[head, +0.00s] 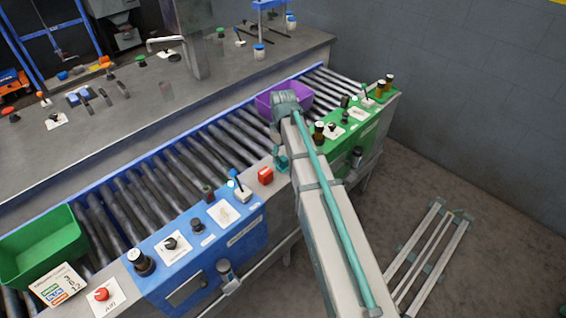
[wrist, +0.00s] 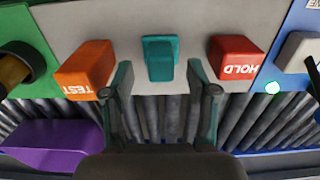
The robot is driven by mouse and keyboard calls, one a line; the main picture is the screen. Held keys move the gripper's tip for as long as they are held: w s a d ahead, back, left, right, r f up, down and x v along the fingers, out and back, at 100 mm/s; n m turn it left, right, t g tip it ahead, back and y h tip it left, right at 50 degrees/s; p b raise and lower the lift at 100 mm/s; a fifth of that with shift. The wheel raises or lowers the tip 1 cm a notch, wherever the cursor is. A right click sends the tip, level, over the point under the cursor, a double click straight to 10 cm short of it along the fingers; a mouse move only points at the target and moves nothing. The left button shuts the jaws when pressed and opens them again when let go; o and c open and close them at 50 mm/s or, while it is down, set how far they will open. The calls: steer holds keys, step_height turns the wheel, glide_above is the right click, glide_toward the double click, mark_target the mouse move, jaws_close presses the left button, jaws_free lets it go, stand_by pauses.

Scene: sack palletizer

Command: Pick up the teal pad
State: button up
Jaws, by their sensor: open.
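The teal pad (wrist: 160,58) is a small upright block on the grey panel strip, seen in the wrist view between an orange TEST block (wrist: 84,69) and a red HOLD block (wrist: 235,62). My gripper (wrist: 159,76) is open, with one finger on each side of the pad's near end. The fingers look apart from the pad; their height above the panel is hard to tell.
Conveyor rollers (head: 160,182) run behind the panel, with a purple bin (head: 266,101) and a green bin (head: 45,246) on them. A blue control box (head: 215,245) and a green one (head: 372,125) flank the grey strip. A dark knob (wrist: 18,68) stands left of the orange block.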

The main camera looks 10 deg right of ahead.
mark_target(283, 158)
steer(key=shift+f, duration=1.55)
jaws_close()
